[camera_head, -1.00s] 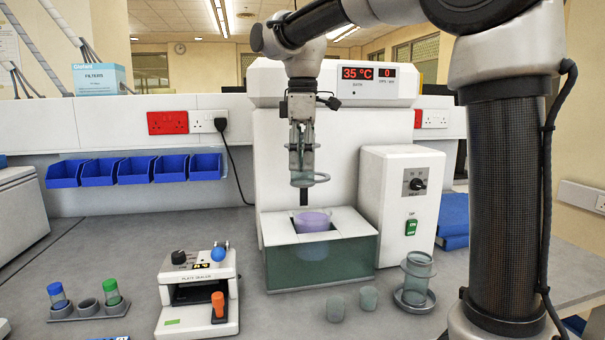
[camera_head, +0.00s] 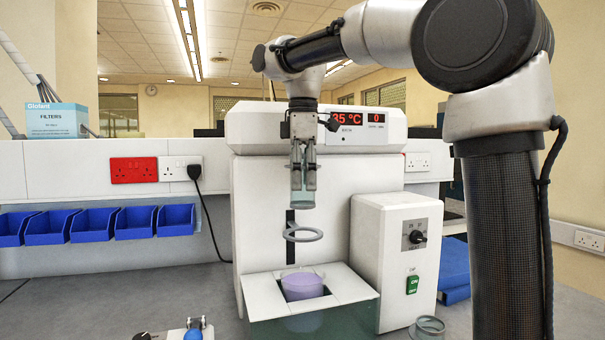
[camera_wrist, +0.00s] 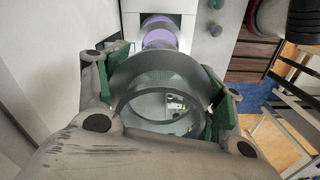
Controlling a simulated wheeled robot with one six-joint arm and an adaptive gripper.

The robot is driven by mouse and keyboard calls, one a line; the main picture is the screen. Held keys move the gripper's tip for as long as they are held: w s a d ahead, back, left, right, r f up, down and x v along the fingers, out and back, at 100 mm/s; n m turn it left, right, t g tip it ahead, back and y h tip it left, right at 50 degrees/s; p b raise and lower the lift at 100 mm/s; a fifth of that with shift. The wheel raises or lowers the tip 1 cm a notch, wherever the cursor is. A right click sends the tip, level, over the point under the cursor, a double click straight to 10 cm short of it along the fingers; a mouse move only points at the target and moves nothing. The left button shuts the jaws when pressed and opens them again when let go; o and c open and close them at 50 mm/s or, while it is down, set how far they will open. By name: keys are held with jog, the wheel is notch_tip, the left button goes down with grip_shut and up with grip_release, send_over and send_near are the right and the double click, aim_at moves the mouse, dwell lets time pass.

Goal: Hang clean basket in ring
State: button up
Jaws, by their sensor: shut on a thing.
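My gripper (camera_head: 303,181) is shut on a clear, glassy cylindrical basket (camera_head: 302,201), held upright in front of the white bath unit. In the wrist view the basket (camera_wrist: 152,71) sits between the green finger pads, its round open rim facing the camera. The grey ring (camera_head: 303,234) sticks out from a dark vertical slot on the unit. The basket hangs above the ring, with a visible gap between them; whether it is exactly centred over the ring cannot be told. Below the ring, a beaker of purple liquid (camera_head: 302,286) sits in the bath (camera_head: 262,298).
A control box (camera_head: 372,250) with a knob and green switch stands right of the bath. Another clear cylinder (camera_head: 428,326) shows at the lower edge. Blue bins (camera_head: 94,228) line the wall at left. A white device with a blue knob (camera_head: 194,326) is at the bottom.

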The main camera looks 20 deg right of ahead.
notch_tip(320, 180, down, 10)
jog(key=shift+f, duration=0.25)
jog(key=shift+s+f, duration=0.2)
jog(key=shift+f, duration=0.75)
jog(key=shift+c, duration=0.7)
jog(key=shift+f, duration=0.45)
jog(key=shift+c, duration=1.2)
jog(key=o, duration=0.3)
jog(key=shift+f, duration=0.3)
jog(key=shift+c, duration=0.2)
jog(key=shift+w+d+r, duration=0.15)
jog(key=shift+w, duration=0.25)
jog(key=shift+w+d+r, duration=0.1)
jog(key=shift+w+r, duration=0.05)
jog(key=shift+w, duration=0.25)
jog(key=shift+c, duration=0.5)
jog(key=o, duration=0.4)
jog(key=shift+w+d+f, duration=0.1)
jog(key=shift+w+f, duration=0.1)
jog(key=shift+w, duration=0.55)
jog(key=shift+c, duration=0.2)
